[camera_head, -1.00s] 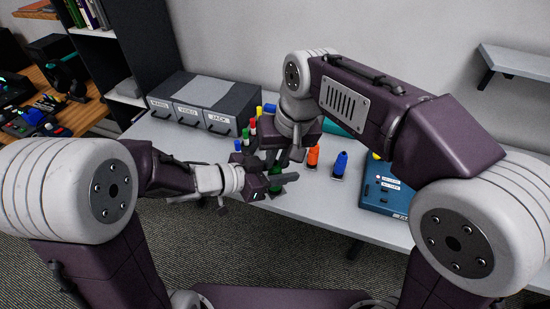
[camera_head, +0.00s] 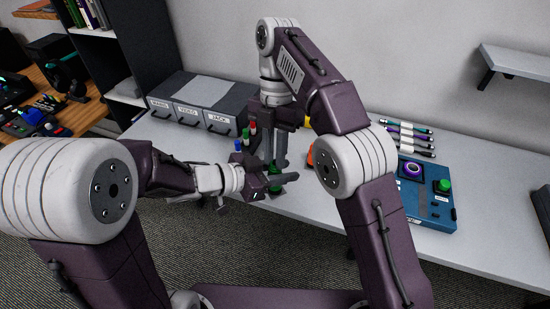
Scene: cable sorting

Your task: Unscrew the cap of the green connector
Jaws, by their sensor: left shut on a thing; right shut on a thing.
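The green connector (camera_head: 275,170) stands upright near the table's front edge, mostly hidden by my grippers. My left gripper (camera_head: 282,184) comes in level from the left and is shut on its lower part. My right gripper (camera_head: 277,163) points straight down from above and is shut at the top of the connector, where the cap is. The cap itself is hidden between the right fingers, so I cannot tell whether it is loose.
Small blue, green and red connectors (camera_head: 245,137) stand just left of the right gripper. An orange one (camera_head: 311,155) is partly behind my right arm. Labelled drawers (camera_head: 205,100) stand at the back left. A blue box with buttons (camera_head: 428,207) and several cables (camera_head: 408,140) lie right.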

